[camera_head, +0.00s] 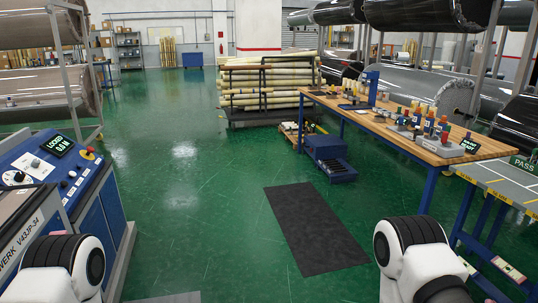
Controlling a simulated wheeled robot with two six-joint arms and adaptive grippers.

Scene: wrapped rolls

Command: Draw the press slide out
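A small blue upright device (370,86), which looks like the press, stands on the far part of the wooden-topped workbench (424,146). A dark flat piece (354,106) lies at its foot; I cannot tell whether this is its slide or how far out it sits. Only white and black links of my two arms show at the bottom left and bottom right. Neither gripper is in view, and both arms are well short of the press.
A blue machine (75,168) with a screen reading LOCKED stands at left. A dark mat (315,228) lies on the open green floor. A blue step-like box (328,155) stands beside the bench. Several coloured items (428,124) crowd the bench. A marked table (505,180) stands at right.

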